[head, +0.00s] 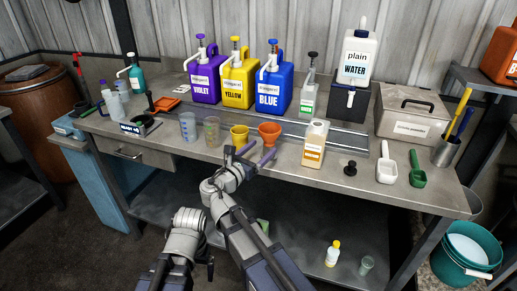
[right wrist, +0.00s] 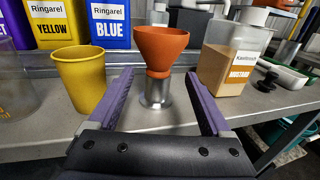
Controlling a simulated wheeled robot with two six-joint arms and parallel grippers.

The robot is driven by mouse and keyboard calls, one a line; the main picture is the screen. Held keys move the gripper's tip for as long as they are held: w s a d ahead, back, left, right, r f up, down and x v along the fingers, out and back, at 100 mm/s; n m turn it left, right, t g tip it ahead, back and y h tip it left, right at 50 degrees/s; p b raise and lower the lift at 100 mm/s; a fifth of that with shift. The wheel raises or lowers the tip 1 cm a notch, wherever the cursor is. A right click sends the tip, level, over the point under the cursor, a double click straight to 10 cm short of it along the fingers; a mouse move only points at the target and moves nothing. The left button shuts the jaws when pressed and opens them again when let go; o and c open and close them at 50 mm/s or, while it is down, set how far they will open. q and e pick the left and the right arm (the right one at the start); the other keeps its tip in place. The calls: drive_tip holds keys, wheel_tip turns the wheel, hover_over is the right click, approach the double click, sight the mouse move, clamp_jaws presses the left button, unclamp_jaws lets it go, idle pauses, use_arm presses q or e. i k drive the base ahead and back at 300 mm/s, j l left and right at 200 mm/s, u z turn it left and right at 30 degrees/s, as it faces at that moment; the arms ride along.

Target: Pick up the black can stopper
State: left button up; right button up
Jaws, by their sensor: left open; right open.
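The black can stopper (head: 350,168) stands on the steel bench, right of the mustard bottle (head: 314,143) and left of the white scoop. In the right wrist view the stopper (right wrist: 268,80) is small, at the right beyond the bottle. My right gripper (head: 249,154) is open and empty, with purple fingers. It is at the bench's front edge, well left of the stopper. In the right wrist view its fingers (right wrist: 161,98) point toward an orange funnel on a metal cylinder. My left gripper (head: 209,268) is low in front of the bench, mostly hidden by my arms.
The orange funnel (head: 269,133) and yellow cup (head: 239,135) stand near the right gripper. A white scoop (head: 386,171) and green scoop (head: 417,177) lie right of the stopper. Violet, yellow and blue jugs (head: 274,88) line the back. Bare bench surrounds the stopper.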

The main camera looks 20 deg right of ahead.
sight(350, 170)
drive_tip(key=k+j, duration=0.1)
drive_tip(key=j, duration=0.25)
drive_tip(key=z, duration=1.4)
